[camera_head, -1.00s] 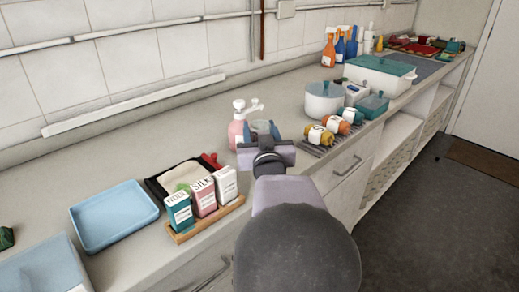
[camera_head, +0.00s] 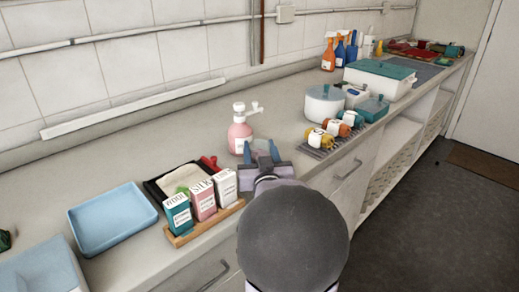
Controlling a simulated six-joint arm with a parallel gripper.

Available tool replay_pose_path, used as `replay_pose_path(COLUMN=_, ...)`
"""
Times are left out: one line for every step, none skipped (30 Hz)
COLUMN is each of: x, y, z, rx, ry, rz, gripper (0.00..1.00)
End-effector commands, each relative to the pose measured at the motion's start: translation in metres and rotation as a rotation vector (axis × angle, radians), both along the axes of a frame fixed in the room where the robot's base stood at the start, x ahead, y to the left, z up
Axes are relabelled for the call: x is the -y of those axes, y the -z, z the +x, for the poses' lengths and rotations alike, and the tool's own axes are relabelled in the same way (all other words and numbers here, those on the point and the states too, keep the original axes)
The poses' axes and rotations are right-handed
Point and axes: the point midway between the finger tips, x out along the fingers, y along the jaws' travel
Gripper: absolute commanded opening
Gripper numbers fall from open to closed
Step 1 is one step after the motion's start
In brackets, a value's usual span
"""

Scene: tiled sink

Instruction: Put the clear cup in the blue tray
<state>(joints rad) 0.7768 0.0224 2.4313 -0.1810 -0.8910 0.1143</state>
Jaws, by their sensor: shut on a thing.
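The blue tray (camera_head: 112,217) lies empty on the counter at the left. My gripper (camera_head: 262,152) is above the counter near the middle, to the right of the tray and just in front of the pink soap bottle. Its two blue fingers point away from the camera, and it is shut on the clear cup between them. The cup is see-through and can hardly be made out there; my gripper and arm hide part of that spot.
Three small boxes (camera_head: 203,198) stand in a wooden holder between the tray and my gripper, with a dark tray (camera_head: 166,184) behind them. The pink soap bottle (camera_head: 240,136) stands close behind my gripper.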

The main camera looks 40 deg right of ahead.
Motion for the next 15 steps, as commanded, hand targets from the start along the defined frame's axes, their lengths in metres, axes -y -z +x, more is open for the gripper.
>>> replay_pose_path(x=0.0001, y=0.0016, z=0.0001, rx=0.001, ry=0.000, rz=-0.001, gripper=0.18)
replay_pose_path(x=0.0001, y=0.0026, z=0.0001, rx=0.001, ry=0.000, rz=-0.001, gripper=0.18)
replay_pose_path(x=0.0001, y=0.0038, z=0.0001, rx=0.001, ry=0.000, rz=-0.001, gripper=0.18)
replay_pose_path(x=0.0001, y=0.0045, z=0.0001, rx=0.001, ry=0.000, rz=-0.001, gripper=0.18)
replay_pose_path(x=0.0001, y=0.0044, z=0.0001, rx=0.001, ry=0.000, rz=-0.001, gripper=0.47)
replay_pose_path(x=0.0001, y=0.0034, z=0.0001, rx=0.001, ry=0.000, rz=-0.001, gripper=0.56)
replay_pose_path(x=0.0001, y=0.0033, z=0.0001, rx=0.000, ry=0.000, rz=0.000, gripper=0.63)
replay_pose_path(x=0.0001, y=0.0033, z=0.0001, rx=0.000, ry=0.000, rz=0.000, gripper=0.63)
replay_pose_path(x=0.0001, y=0.0033, z=0.0001, rx=0.000, ry=0.000, rz=0.000, gripper=0.63)
replay_pose_path(x=0.0001, y=0.0033, z=0.0001, rx=0.000, ry=0.000, rz=0.000, gripper=0.63)
replay_pose_path(x=0.0001, y=0.0033, z=0.0001, rx=0.000, ry=0.000, rz=0.000, gripper=0.63)
replay_pose_path(x=0.0001, y=0.0033, z=0.0001, rx=0.000, ry=0.000, rz=0.000, gripper=0.63)
replay_pose_path(x=0.0001, y=0.0033, z=0.0001, rx=0.000, ry=0.000, rz=0.000, gripper=0.63)
replay_pose_path(x=0.0001, y=0.0033, z=0.0001, rx=0.000, ry=0.000, rz=0.000, gripper=0.63)
replay_pose_path(x=0.0001, y=0.0033, z=0.0001, rx=0.000, ry=0.000, rz=0.000, gripper=0.63)
